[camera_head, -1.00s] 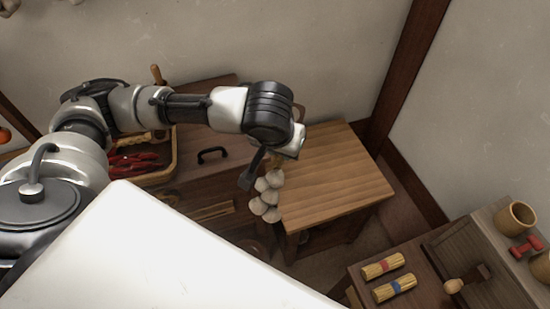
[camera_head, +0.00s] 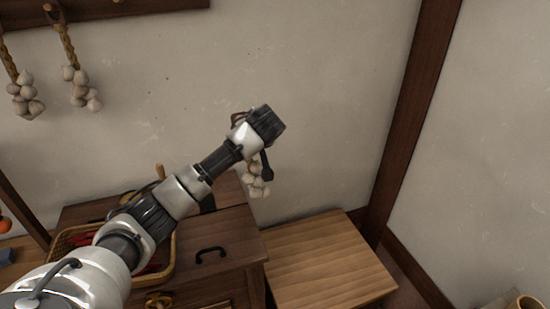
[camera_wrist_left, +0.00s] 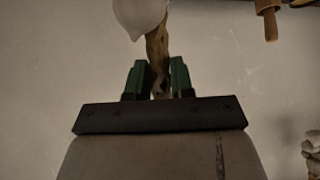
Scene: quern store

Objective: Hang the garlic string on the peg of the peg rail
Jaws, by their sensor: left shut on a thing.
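My left gripper (camera_wrist_left: 158,82) is shut on the braid of the garlic string (camera_wrist_left: 157,48); the braid runs between its green finger pads in the left wrist view. In the head view the string's pale bulbs (camera_head: 258,183) hang below my left wrist, in front of the wall, and the fingers are mostly hidden. The dark wooden peg rail (camera_head: 130,8) is on the wall at the upper left, cut by the top edge. A wooden peg (camera_wrist_left: 268,22) shows at the upper right of the left wrist view. My right gripper is not in view.
Two other garlic strings (camera_head: 24,95) (camera_head: 80,88) hang from the rail at the left. A dark cabinet (camera_head: 222,235) with a basket (camera_head: 72,240) and a lighter wooden table (camera_head: 325,260) stand below. The wall between rail and corner post is bare.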

